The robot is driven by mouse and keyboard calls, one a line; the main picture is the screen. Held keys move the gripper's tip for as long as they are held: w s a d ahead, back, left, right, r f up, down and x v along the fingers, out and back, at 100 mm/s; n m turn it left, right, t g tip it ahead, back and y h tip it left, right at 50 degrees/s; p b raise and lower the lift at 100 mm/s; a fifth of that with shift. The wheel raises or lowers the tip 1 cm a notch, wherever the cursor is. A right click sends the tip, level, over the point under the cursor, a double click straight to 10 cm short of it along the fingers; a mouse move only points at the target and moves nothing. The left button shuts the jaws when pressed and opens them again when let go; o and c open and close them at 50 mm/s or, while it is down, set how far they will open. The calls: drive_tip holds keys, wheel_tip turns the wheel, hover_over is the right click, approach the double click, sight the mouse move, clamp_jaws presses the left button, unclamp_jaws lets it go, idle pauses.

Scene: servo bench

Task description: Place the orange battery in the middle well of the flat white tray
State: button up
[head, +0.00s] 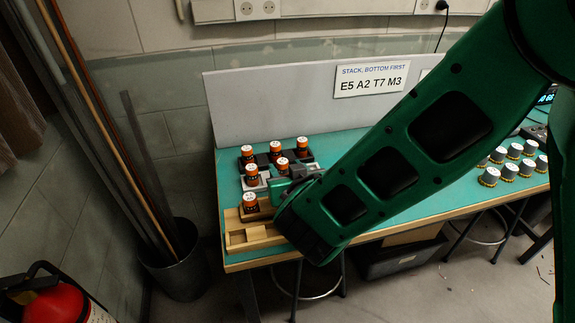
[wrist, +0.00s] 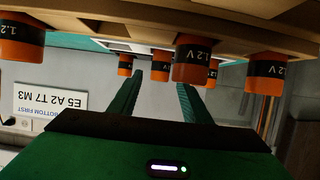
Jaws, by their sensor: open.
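In the head view, several orange-and-black batteries stand upright at the bench's left end. One (head: 250,201) stands in the wooden holder at the front, and two, (head: 251,173) and (head: 282,165), stand around the flat white tray (head: 262,184). My arm hides part of the white tray, so I cannot tell its middle well. My gripper (head: 281,187) is low beside the tray, partly behind my arm. In the upside-down wrist view, my gripper (wrist: 157,82) has its fingers apart, with an orange battery (wrist: 160,66) showing beyond them, not visibly gripped.
A wooden holder (head: 255,238) lies at the bench's front left corner. A dark tray with batteries stands at the back. Grey cells (head: 489,177) stand at the right. A sign (head: 371,79) hangs on the back panel. The teal bench top (head: 420,195) is clear in the middle.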

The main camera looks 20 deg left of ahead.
drive_tip(key=v, duration=0.7)
drive_tip(key=shift+s+d+r, duration=0.1)
drive_tip(key=shift+s, duration=0.15)
